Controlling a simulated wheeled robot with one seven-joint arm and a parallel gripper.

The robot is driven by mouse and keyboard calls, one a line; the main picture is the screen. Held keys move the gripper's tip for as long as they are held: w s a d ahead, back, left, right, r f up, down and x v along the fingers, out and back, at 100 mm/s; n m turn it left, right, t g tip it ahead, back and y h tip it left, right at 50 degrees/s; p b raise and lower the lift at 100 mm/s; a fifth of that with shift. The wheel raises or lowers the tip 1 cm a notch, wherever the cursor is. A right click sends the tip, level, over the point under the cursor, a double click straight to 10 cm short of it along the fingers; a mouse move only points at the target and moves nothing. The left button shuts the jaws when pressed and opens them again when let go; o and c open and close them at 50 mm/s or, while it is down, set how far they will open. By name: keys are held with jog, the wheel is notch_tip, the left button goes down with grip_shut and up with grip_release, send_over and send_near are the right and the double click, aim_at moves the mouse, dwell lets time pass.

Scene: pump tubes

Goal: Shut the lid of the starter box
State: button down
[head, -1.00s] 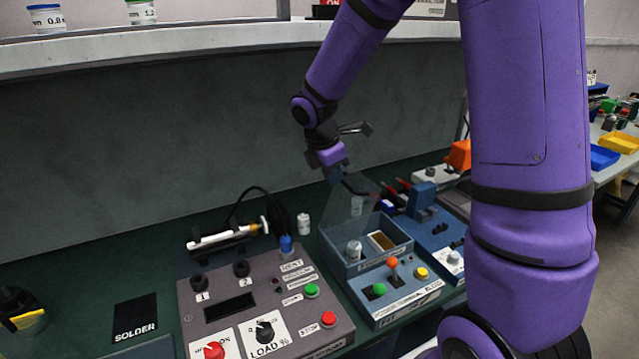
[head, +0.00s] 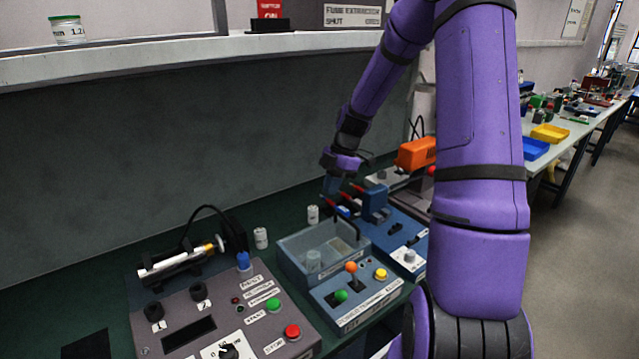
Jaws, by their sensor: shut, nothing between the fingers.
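The starter box (head: 303,281) is the grey-blue open-topped body at the rear of the blue control unit. Its clear lid (head: 322,242) now appears to lie down over the box top. A pale can inside shows dimly through it. Whether the lid sits fully flush, I cannot tell. A dark bar (head: 347,229), seemingly the lid's handle, shows at the lid's right side. My gripper (head: 332,188) is above and behind the box, pointing down, shut and empty. It appears apart from the lid.
White cans (head: 313,214) and (head: 261,238) stand behind and left of the box. A grey panel with buttons (head: 225,315) is at left front. A blue unit (head: 395,236) with red-handled tools is close on the right. A shelf runs above.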

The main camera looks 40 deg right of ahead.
jog(key=d+f+y, duration=0.2)
jog(key=f, duration=0.1)
jog(key=d+f+y, duration=0.2)
jog(key=f, duration=0.1)
jog(key=d+f+y, duration=0.1)
jog(key=d+f, duration=0.2)
jog(key=shift+d+f+y, duration=0.1)
jog(key=shift+f+y, duration=0.1)
jog(key=shift+y, duration=0.2)
jog(key=shift+d+f, duration=0.25)
jog(key=shift+f, duration=0.35)
jog(key=shift+d+f, duration=0.2)
jog(key=shift+f, duration=0.4)
